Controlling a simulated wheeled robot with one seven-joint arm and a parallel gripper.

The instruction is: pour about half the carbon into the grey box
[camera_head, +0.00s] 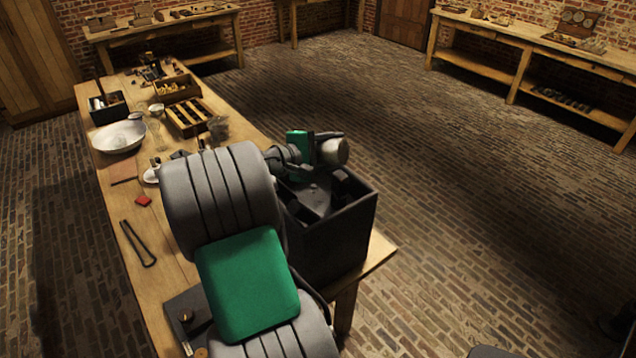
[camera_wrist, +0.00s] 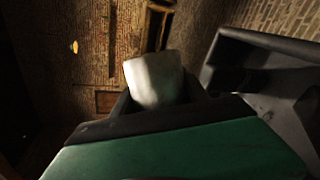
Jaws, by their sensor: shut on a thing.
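My gripper (camera_wrist: 158,98) is shut on a pale grey, cup-like container (camera_wrist: 154,78), which fills the space between the dark fingers in the wrist view. In the head view the container (camera_head: 335,151) appears on its side, just beyond my green wrist, over the far part of the grey box. The dark grey, open-topped box (camera_head: 345,236) stands at the right end of the bench, partly hidden by my arm. Its rim (camera_wrist: 262,40) shows at the right of the wrist view. The container's contents are hidden, and I cannot make out any carbon.
The wooden bench (camera_head: 160,262) holds a white bowl (camera_head: 119,137), a wooden tray with dark slots (camera_head: 187,117), a small red piece (camera_head: 143,200) and a dark U-shaped tool (camera_head: 138,244). Glassware stands near the bowl.

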